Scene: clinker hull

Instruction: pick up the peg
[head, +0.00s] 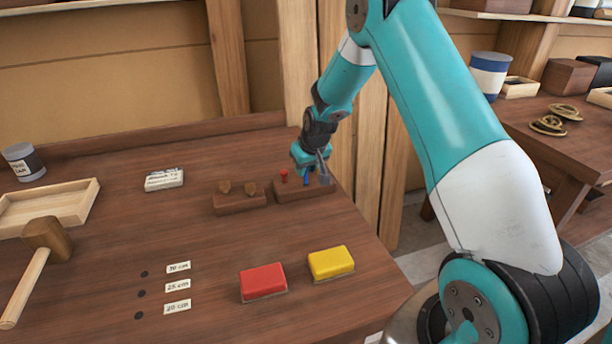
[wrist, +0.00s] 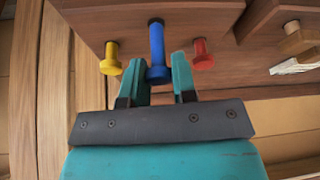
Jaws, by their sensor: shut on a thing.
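My gripper (head: 308,168) is over the wooden peg block (head: 300,194) near the back right of the bench. In the wrist view my gripper (wrist: 160,64) has its two fingers around the blue peg (wrist: 156,42) and is shut on it. The blue peg also shows below the gripper in the head view (head: 306,180). Its far end meets a dark hole in the block; I cannot tell how deep it sits. A yellow peg (wrist: 110,58) and a red peg (wrist: 202,55) stand in the block on either side, apart from the fingers.
A second block (head: 240,203) with two brown knobs stands just left. Red (head: 263,281) and yellow (head: 331,262) blocks lie nearer the front. A mallet (head: 45,240), tray (head: 60,205) and can (head: 24,162) are at left. Wooden posts (head: 370,150) rise close behind the gripper.

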